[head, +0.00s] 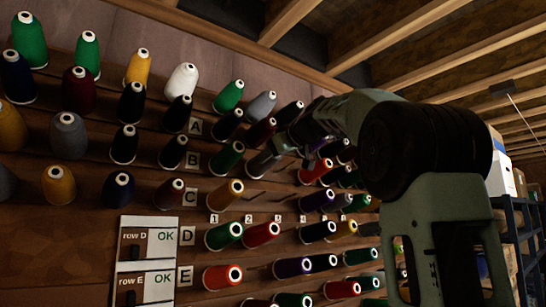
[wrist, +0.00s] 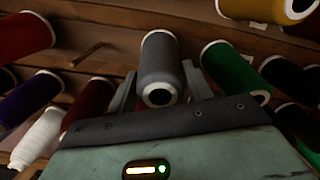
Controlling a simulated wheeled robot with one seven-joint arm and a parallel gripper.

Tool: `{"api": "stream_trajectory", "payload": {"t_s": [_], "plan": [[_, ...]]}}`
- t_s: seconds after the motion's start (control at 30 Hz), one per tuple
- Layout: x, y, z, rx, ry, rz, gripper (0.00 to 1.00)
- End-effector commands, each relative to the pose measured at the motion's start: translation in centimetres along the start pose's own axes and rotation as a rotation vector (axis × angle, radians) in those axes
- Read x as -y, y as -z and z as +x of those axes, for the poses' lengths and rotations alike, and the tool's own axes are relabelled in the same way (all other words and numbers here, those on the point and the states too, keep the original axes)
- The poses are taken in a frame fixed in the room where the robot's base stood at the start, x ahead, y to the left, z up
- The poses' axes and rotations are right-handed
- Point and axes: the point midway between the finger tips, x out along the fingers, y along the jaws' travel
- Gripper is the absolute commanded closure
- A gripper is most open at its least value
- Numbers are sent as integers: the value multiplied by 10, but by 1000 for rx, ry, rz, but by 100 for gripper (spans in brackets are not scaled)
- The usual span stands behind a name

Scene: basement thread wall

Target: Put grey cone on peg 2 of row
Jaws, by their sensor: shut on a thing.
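The grey cone (wrist: 160,62) is between my two fingers in the wrist view, its round base with a dark hole facing the camera. My gripper (head: 264,161) is shut on it, close to the wall at row B to C, just right of a green cone (head: 226,158). The green cone also shows right of the grey one in the wrist view (wrist: 234,66). Bare pegs (head: 256,189) show in row C, right of its yellow cone (head: 226,192). A bare peg (wrist: 90,53) also shows in the wrist view. Whether the grey cone touches a peg is hidden.
Number labels (head: 249,218) run below row C; letter labels (head: 188,197) mark the rows. Cones crowd the surrounding pegs, including a red one (wrist: 22,36). Another grey cone (head: 262,105) sits higher up.

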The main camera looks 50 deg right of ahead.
Motion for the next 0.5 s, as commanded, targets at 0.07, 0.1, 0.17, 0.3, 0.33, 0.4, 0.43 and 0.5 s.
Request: {"api": "stream_trajectory", "payload": {"t_s": [0.07, 0.1, 0.17, 0.3, 0.33, 0.4, 0.43, 0.5], "plan": [[0, -1, 0, 2, 0, 0, 70], [0, -1, 0, 2, 0, 1, 70], [0, -1, 0, 2, 0, 1, 70], [0, -1, 0, 3, 1, 1, 31], [0, -1, 0, 3, 1, 1, 25], [0, -1, 0, 3, 1, 1, 25], [0, -1, 0, 3, 1, 1, 25], [0, -1, 0, 2, 1, 1, 25]]}}
